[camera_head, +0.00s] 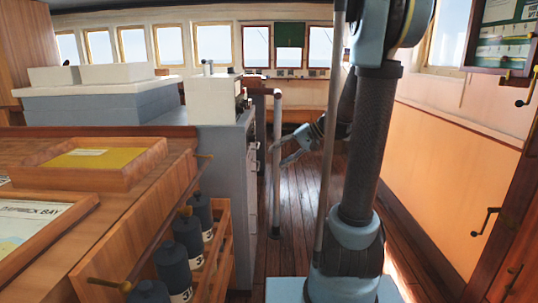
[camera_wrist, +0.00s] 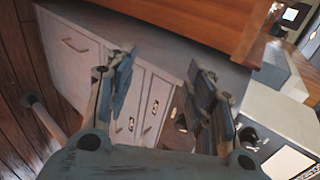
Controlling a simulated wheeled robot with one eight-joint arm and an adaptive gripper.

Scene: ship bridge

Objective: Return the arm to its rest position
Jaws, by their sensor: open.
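My gripper (camera_head: 281,154) hangs in front of my arm, over the aisle beside the grey cabinet, in the head view. Its jaws point to the left, and nothing is between them. In the wrist view my gripper (camera_wrist: 162,75) has its two fingers spread apart, with the cabinet drawers (camera_wrist: 140,100) showing behind the gap. My arm rises from its blue base at the right of the aisle. Its upper part runs out of the head view at the top.
The grey cabinet (camera_head: 222,160) stands left of my gripper, with a thin post (camera_head: 277,165) near its corner. A wooden rack (camera_head: 215,255) of dark bottles is at front left. An orange wall panel (camera_head: 450,170) with handles borders the right. Wooden floor (camera_head: 300,195) is clear in the aisle.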

